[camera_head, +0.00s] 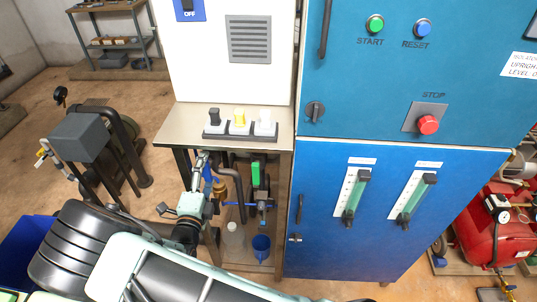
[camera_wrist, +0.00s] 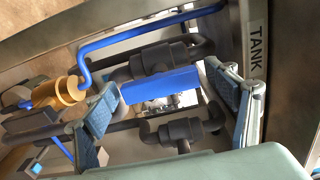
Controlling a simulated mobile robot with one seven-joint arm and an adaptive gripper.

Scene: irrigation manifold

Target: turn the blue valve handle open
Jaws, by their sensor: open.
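The blue valve handle (camera_wrist: 160,85) is a flat blue bar in the middle of the wrist view, by dark pipe fittings. My gripper (camera_wrist: 168,88) is open, with one finger on each side of the handle; gaps show between the handle and both fingers. Whether the handle lies fully between the fingertips in depth I cannot tell. In the head view my gripper (camera_head: 203,166) reaches below the front of the bench, and a small blue patch (camera_head: 208,173) shows beside it, probably the handle. My own arm hides part of the area.
A brass fitting (camera_wrist: 62,92) and a bent blue pipe (camera_wrist: 112,40) are close to the left finger. A TANK label (camera_wrist: 257,50) is at the right. The bench top (camera_head: 180,126) is above my gripper, the blue cabinet (camera_head: 340,225) right. A blue funnel (camera_head: 261,246) stands below.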

